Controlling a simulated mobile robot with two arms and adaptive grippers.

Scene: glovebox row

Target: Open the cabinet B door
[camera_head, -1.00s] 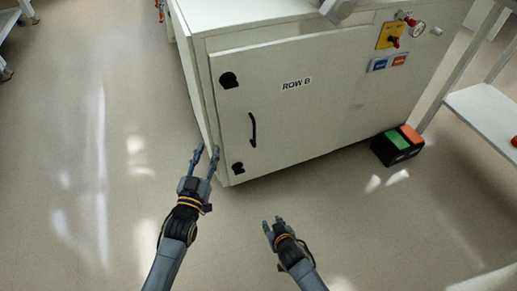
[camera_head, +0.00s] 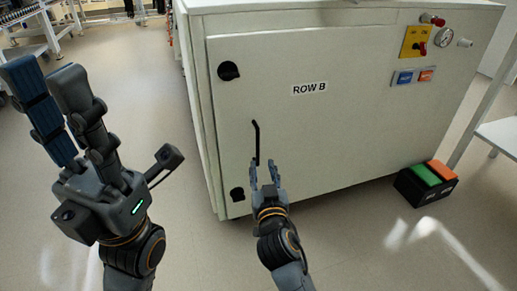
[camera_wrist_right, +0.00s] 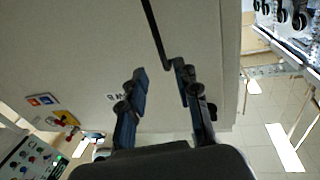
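Cabinet B is a cream box with a flat front door (camera_head: 340,135) marked "ROW B" (camera_head: 310,88). The door lies flush and looks closed. Its slim black handle (camera_head: 256,142) stands upright near the door's left edge and also shows in the right wrist view (camera_wrist_right: 155,35). My right gripper (camera_head: 264,168) is open and empty just below the handle. In the right wrist view its fingertips (camera_wrist_right: 160,76) are apart, with the handle's bent end close by the right one. My left gripper (camera_head: 45,80) is open and empty, raised close to the camera, left of the cabinet.
Black latches or hinges (camera_head: 229,71) sit at the door's left edge. A yellow switch panel (camera_head: 417,42) and gauge are at upper right. A black box with green and orange pads (camera_head: 427,180) stands on the floor by the cabinet. Floor is clear left of the cabinet.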

